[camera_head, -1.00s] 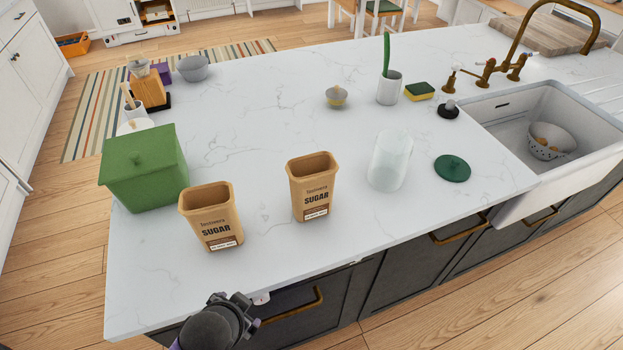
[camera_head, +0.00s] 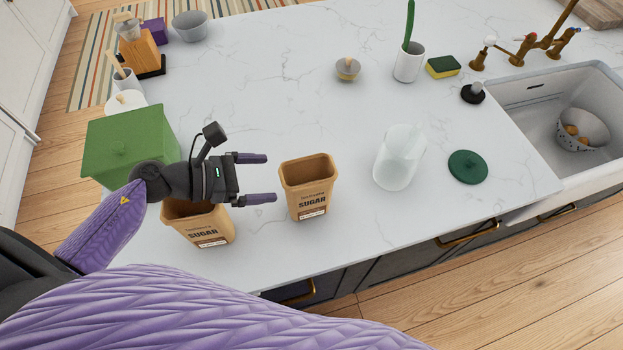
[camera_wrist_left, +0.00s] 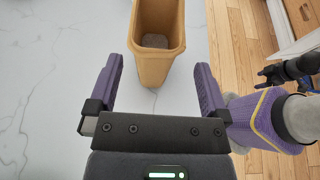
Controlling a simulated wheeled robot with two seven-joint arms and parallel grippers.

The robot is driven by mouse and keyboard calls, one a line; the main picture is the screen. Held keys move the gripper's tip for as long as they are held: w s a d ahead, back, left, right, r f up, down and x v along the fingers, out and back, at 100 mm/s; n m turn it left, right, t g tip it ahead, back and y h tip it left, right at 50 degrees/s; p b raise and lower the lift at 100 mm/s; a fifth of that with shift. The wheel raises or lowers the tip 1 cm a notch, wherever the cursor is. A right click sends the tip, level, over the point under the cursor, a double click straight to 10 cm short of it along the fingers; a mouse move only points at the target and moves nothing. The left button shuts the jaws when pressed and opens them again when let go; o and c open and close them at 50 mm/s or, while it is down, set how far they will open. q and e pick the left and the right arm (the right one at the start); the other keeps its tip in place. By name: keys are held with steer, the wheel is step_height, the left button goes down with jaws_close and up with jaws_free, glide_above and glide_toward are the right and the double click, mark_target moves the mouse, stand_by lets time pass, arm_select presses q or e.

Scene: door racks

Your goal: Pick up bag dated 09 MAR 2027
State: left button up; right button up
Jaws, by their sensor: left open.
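Two open tan sugar bags stand on the white counter: a left bag (camera_head: 205,228) and a right bag (camera_head: 309,190). Each has a small white date label low on its front, too small to read. My left gripper (camera_head: 271,178) is open and empty, just left of the right bag with its fingers pointing at it. It partly covers the left bag. In the left wrist view, the right bag (camera_wrist_left: 157,45) stands ahead, roughly centred between the spread fingers. My right gripper (camera_wrist_left: 268,74) shows small at the right edge of that view; its jaws are unclear.
A clear glass jar (camera_head: 398,160) and a dark green lid (camera_head: 467,167) are right of the bags. The sink (camera_head: 555,110) is at the far right.

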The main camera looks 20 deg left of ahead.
mark_target(301, 175)
arm_select(q)
steer(key=x, duration=0.8)
steer(key=shift+w+f+p, duration=0.15)
steer(key=shift+w+p, duration=0.1)
steer(key=shift+p, duration=0.1)
jaws_close()
